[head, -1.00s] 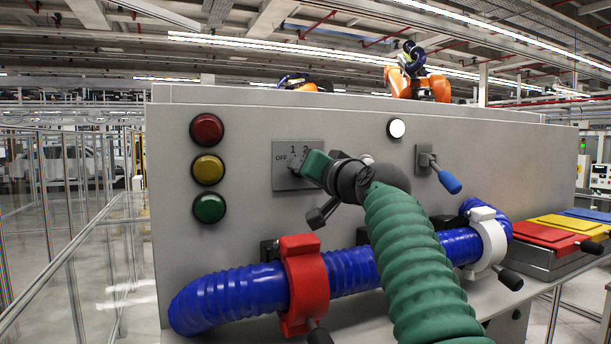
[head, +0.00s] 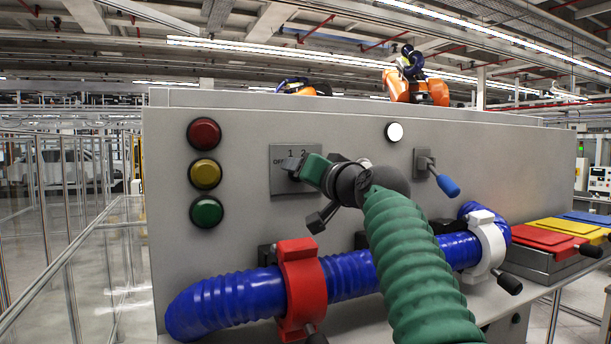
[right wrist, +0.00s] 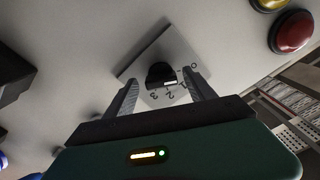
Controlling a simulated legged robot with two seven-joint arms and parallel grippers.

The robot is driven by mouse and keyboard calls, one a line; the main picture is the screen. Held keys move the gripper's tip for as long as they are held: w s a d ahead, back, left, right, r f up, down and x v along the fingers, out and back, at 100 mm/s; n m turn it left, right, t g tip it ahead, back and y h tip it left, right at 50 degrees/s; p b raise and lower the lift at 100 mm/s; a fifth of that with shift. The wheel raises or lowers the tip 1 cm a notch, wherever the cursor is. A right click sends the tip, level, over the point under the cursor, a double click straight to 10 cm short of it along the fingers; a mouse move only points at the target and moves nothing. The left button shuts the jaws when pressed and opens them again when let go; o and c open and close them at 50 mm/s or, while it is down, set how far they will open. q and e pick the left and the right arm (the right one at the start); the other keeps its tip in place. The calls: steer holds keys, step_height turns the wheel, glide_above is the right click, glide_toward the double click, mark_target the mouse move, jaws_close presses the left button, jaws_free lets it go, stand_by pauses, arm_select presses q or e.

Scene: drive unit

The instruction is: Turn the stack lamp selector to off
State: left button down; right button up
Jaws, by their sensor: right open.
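The stack lamp selector is a black knob (right wrist: 160,74) with a white mark, on a square grey plate (head: 281,155) left of centre on the panel. The white mark faces the numbered side, near 1 and 2; I cannot tell exactly which. My right gripper (head: 292,169) is open at the plate. In the right wrist view its fingers (right wrist: 162,78) stand on either side of the knob, seemingly apart from it. In the head view the gripper hides the knob. My left gripper is out of view.
Red (head: 204,133), yellow (head: 205,174) and green (head: 207,212) lamps sit left of the plate. A blue hose (head: 232,297) with a red clamp (head: 301,285) and a white clamp (head: 488,246) runs below. A blue-tipped lever (head: 448,186) sits to the right.

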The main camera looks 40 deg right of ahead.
steer(key=b+v, duration=0.6)
steer(key=v, duration=1.1)
steer(key=shift+b, duration=0.35)
steer(key=shift+w+d, duration=0.2)
